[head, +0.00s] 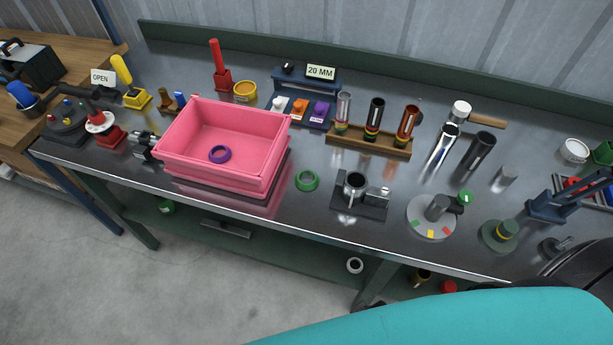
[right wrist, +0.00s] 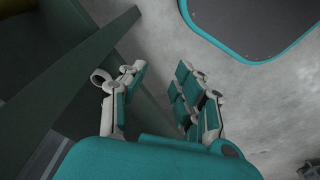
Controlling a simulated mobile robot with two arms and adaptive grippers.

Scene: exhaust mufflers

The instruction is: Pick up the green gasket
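A green ring, the gasket (head: 307,180), lies flat on the metal bench between the pink bin and a dark fixture. Its hole shows bare bench. My right gripper (right wrist: 165,85) shows in the right wrist view with its fingers apart and nothing between them. It hangs over the concrete floor beside a dark green bench part, and the gasket is not in that view. Neither gripper shows in the head view. My left gripper is in neither view.
A pink bin (head: 273,160) holding a purple ring (head: 220,154) stands left of the gasket. A fixture with a metal cup (head: 355,184) stands close on its right. A wooden rack (head: 370,143) of tubes is behind. The bench's front edge lies just ahead of the gasket.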

